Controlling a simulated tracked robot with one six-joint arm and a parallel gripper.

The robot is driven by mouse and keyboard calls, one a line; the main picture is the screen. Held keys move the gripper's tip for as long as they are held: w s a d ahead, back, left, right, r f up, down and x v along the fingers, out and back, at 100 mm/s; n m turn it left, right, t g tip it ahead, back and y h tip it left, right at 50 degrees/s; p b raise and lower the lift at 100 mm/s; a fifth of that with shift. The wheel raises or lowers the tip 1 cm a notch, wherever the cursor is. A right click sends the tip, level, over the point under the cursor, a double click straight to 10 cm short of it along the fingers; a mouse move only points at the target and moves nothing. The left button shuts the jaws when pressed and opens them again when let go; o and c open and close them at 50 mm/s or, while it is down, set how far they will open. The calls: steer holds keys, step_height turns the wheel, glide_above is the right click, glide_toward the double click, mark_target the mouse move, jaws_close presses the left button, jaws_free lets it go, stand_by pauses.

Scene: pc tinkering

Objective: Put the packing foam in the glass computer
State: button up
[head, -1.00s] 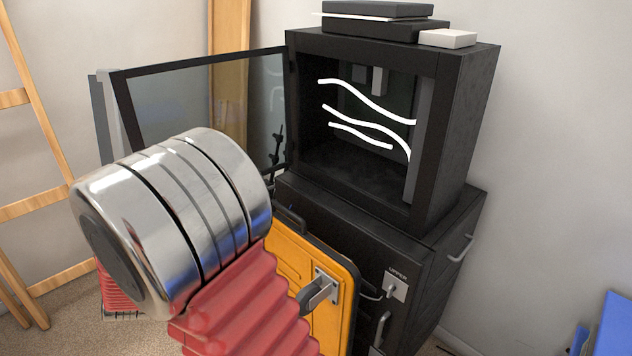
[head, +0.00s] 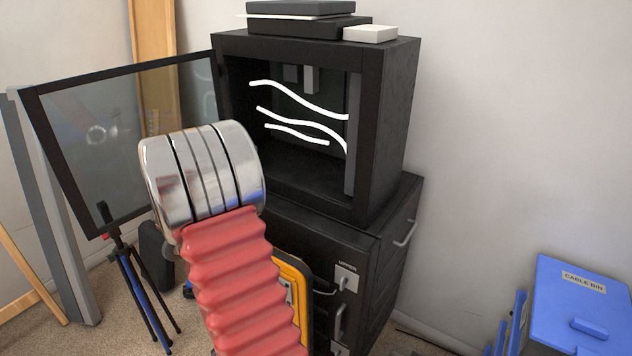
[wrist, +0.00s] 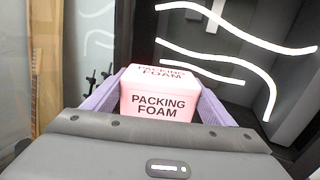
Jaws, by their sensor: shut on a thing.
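The packing foam (wrist: 160,103) is a pink block with its name printed on it. In the wrist view it sits between the two purple fingers of my gripper (wrist: 160,92), which is shut on it. The glass computer (head: 385,130) is a black case on a dark cabinet, with white glowing strips inside. Its glass door (head: 125,125) stands swung open to the left. In the wrist view the foam is in front of the case's dark interior (wrist: 240,75); I cannot tell whether it is past the opening. In the head view my arm hides the gripper and foam.
Dark boxes (head: 300,22) and a white box (head: 370,34) lie on top of the case. An orange panel (head: 292,290) is low in front of the cabinet. A tripod (head: 135,285) stands below the glass door. A blue cable bin (head: 580,310) is at the lower right.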

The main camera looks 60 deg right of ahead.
steer(key=s+d+r+m+g, duration=0.1)
steer(key=s+d+m+g, duration=0.3)
steer(key=s+d, duration=1.2)
steer(key=s+g, duration=0.2)
steer(key=shift+d+r+m+g, duration=0.2)
steer(key=shift+m+g, duration=0.1)
steer(key=shift+g, duration=0.1)
steer(key=shift+f, duration=0.1)
steer(key=shift+f, duration=3.1)
steer(key=shift+f, duration=1.85)
steer(key=shift+f, duration=0.1)
steer(key=o, duration=1)
